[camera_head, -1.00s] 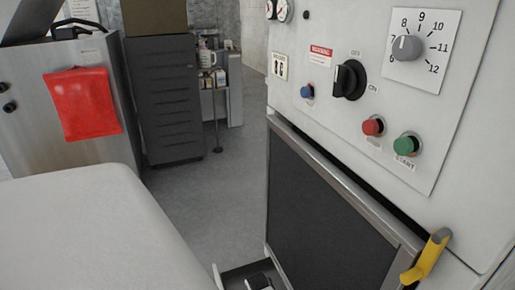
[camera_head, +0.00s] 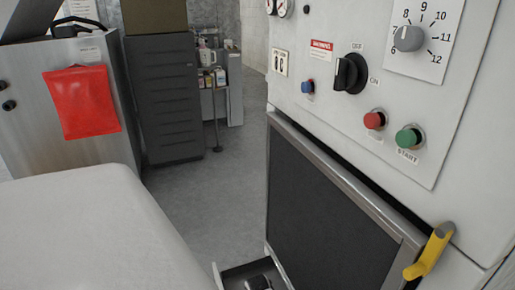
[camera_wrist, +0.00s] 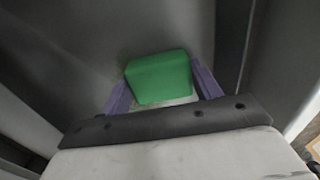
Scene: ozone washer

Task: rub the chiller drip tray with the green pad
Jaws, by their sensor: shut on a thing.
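The green pad (camera_wrist: 160,76) is a block held between the purple fingers of my gripper (camera_wrist: 161,84) in the wrist view. My gripper is shut on it. Grey surfaces surround the pad there; I cannot tell whether the pad touches them. In the head view, a shallow grey tray, apparently the drip tray (camera_head: 236,271), shows at the bottom edge, below the black panel. Only its far part is visible. A small dark and light part shows over it, too cut off to identify. The pad is not visible in the head view.
A white machine (camera_head: 465,165) with a dial, switch and buttons stands at right, with a black panel (camera_head: 325,205) and a yellow handle (camera_head: 432,252). A steel cabinet with a red pouch (camera_head: 82,103) and dark drawers (camera_head: 163,100) stand behind. The floor (camera_head: 210,200) between is clear.

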